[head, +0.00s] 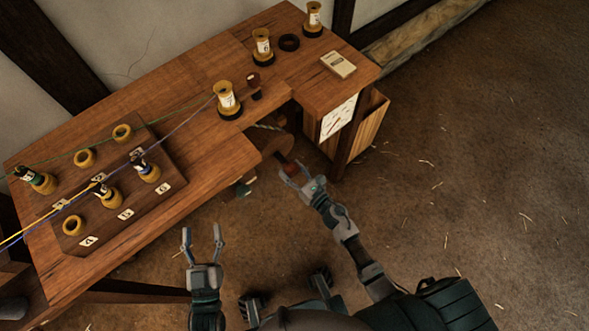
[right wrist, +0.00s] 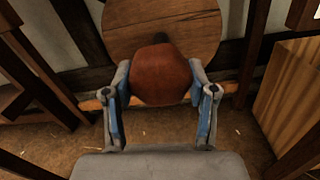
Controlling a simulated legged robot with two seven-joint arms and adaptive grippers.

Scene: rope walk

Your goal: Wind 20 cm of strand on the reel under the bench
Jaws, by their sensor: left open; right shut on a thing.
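The reel (head: 274,144) shows partly under the bench, mostly hidden by the bench top. In the right wrist view its round wooden face (right wrist: 160,22) fills the top middle. My right gripper (head: 288,177) is shut on the reel's red-brown handle knob (right wrist: 160,76), with a finger on either side of it. A pale twisted strand (head: 266,127) shows near the reel at the bench notch. My left gripper (head: 203,236) is open and empty, in front of the bench's near edge, away from the reel.
The wooden bench (head: 180,85) bears several spools, including one (head: 228,100) by the notch. A peg board (head: 150,195) holds more spools, with coloured strands running across it. A wooden crate (head: 368,125) stands right of the reel. The floor (head: 470,180) at right is clear apart from straw.

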